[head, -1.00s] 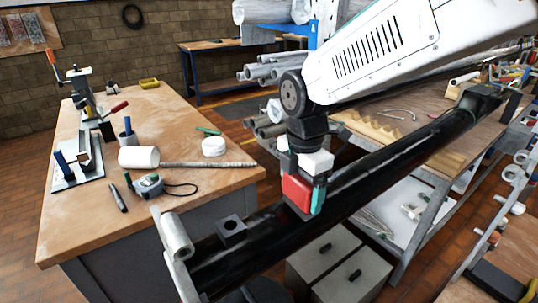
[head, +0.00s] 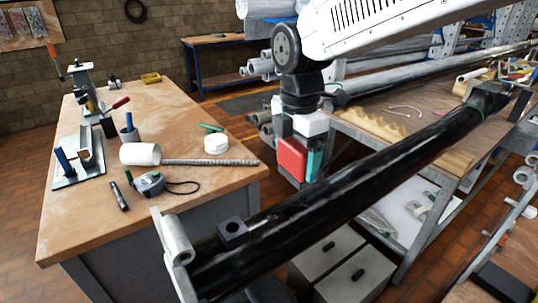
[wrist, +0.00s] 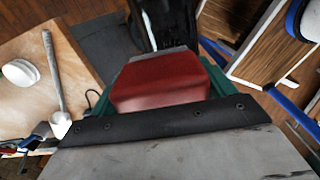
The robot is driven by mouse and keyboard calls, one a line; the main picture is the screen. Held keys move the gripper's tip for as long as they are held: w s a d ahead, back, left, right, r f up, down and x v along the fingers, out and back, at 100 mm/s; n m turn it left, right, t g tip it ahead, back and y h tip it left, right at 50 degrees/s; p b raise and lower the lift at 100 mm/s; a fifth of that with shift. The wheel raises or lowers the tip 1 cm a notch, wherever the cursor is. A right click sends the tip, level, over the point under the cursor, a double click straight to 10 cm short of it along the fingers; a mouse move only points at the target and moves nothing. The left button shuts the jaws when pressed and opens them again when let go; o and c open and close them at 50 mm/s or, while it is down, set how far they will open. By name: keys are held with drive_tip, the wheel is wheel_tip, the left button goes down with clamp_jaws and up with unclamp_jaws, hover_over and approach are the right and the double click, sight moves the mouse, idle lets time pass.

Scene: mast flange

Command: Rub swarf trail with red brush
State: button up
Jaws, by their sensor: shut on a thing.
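My gripper (head: 303,158) is shut on the red brush (head: 292,160), a red block with teal-green parts beside it. In the wrist view the red brush (wrist: 160,85) fills the middle, with green at its sides. The black mast (head: 360,165) runs diagonally from the lower left to the upper right in the head view. The brush is at the mast's far upper edge, and I cannot tell whether they touch. Pale streaks show along the mast, but I cannot tell swarf from shine. The brush's working face is hidden.
A wooden bench (head: 85,205) at left holds a white cylinder with a rod, a tape measure, a round white tub and a vise. A metal bracket (head: 175,240) stands at the mast's near end. Grey cabinets (head: 340,268) stand below. A cluttered workbench (head: 395,120) lies behind the mast.

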drive_tip(key=shift+r, duration=1.25)
drive_tip(key=shift+a, duration=0.15)
